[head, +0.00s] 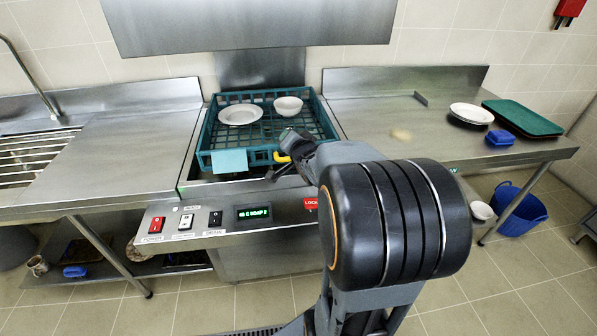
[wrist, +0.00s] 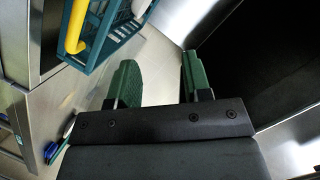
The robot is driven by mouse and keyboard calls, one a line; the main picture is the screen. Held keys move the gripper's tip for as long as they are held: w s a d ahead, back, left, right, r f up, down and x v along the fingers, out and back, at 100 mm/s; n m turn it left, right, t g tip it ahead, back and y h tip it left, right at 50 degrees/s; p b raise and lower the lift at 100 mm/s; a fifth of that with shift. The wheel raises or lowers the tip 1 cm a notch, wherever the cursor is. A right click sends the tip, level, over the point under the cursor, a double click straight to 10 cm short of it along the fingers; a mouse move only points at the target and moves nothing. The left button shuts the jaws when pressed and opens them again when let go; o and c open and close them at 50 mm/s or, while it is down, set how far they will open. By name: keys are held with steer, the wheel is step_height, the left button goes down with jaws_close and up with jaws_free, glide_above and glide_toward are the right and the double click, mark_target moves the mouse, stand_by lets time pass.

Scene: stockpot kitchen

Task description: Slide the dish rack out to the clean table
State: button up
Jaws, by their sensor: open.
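The teal dish rack (head: 213,135) sits in the dishwasher bay between the two counters and holds a white plate (head: 240,114) and a white bowl (head: 288,105). A yellow handle (head: 281,157) is on its front side, right of a pale blue card (head: 229,161). The rack also shows at the upper left of the wrist view (wrist: 113,38), with the yellow handle (wrist: 75,28). My gripper (wrist: 160,65) is open and empty, apart from the handle. In the head view my arm partly hides it near the rack's front right corner. The clean table (head: 385,121) is on the right.
On the clean table are stacked plates (head: 472,113), a blue item (head: 500,137) and green trays (head: 522,117) toward the far right. Its left part is mostly clear. A control panel (head: 225,219) with switches runs below the rack. A blue tub (head: 520,211) stands on the floor.

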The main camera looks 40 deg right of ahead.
steer(key=d+f+m+t+y+b, duration=0.1)
steer(key=d+f+t+b, duration=0.1)
steer(key=f, duration=0.3)
steer(key=d+f+m+t+y+b, duration=0.1)
steer(key=d+f+m+t+b, duration=0.1)
steer(key=f, duration=0.3)
steer(key=d+f+m+t+y+b, duration=0.1)
steer(key=d+f+m+b, duration=0.1)
steer(key=f, duration=0.3)
steer(key=shift+s+d+f+t, duration=0.15)
steer(key=shift+d+f+t, duration=0.2)
steer(key=shift+d, duration=0.2)
steer(key=w, duration=0.1)
steer(key=w+r, duration=0.1)
steer(key=w, duration=0.3)
steer(key=shift+w+d+r, duration=0.1)
steer(key=shift+w+r, duration=0.15)
steer(key=shift+r, duration=0.1)
steer(key=shift+w+d+r, duration=0.1)
steer(key=shift+w+r, duration=0.1)
steer(key=shift+w, duration=0.75)
jaws_close()
